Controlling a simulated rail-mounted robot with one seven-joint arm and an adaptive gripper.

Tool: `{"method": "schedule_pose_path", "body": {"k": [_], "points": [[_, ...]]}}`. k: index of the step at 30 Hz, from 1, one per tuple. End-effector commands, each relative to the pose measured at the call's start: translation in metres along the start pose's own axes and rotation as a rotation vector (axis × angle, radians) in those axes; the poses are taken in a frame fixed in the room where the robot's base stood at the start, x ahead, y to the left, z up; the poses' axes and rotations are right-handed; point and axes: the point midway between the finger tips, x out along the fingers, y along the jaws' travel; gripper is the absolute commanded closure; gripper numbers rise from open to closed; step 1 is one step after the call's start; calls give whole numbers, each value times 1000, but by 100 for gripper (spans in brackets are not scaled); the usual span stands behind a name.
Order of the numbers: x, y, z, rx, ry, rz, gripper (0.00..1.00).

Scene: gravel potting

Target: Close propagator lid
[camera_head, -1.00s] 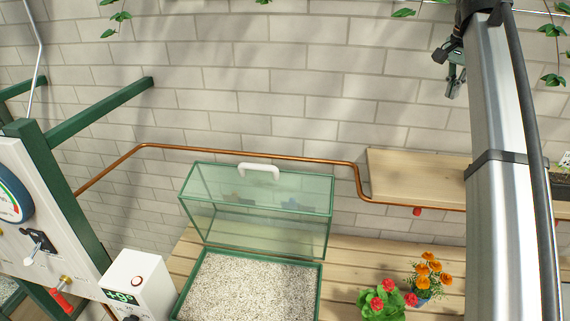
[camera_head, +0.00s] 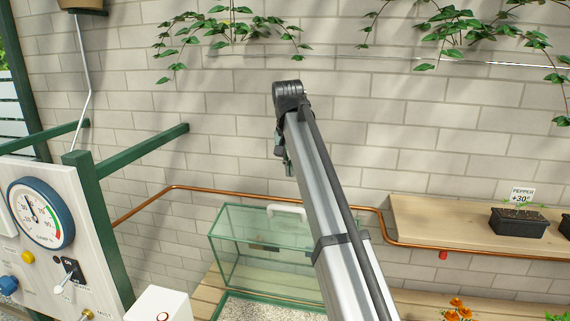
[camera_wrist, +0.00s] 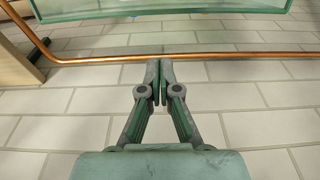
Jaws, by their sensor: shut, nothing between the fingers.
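The propagator lid (camera_head: 235,240) is a clear glass box with green edges and a white handle (camera_head: 287,209). It stands raised open at the back of the gravel-filled propagator tray (camera_head: 262,308), of which only the rear part shows. My arm hides the lid's right part. In the wrist view the lid's green-tinted glass edge (camera_wrist: 160,12) crosses the top of the picture. My gripper shows in the head view (camera_head: 286,160), above the lid and apart from it. In the wrist view my gripper (camera_wrist: 159,68) has its fingertips together, with nothing between them.
A copper pipe (camera_head: 225,193) runs along the brick wall behind the lid. A wooden shelf (camera_head: 430,222) with black pots (camera_head: 518,222) is at the right. A panel with a gauge (camera_head: 40,213) and a green beam (camera_head: 140,151) stand at the left. Orange flowers (camera_head: 457,310) are at lower right.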

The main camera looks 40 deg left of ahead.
Motion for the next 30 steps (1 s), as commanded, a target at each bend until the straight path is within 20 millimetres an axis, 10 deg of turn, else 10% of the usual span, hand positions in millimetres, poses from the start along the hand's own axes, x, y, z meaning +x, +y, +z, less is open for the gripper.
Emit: {"method": "schedule_pose_path", "body": {"k": [10,30], "points": [[65,1,1,1,-2,1,100],[75,0,39,1,0,0,100]]}}
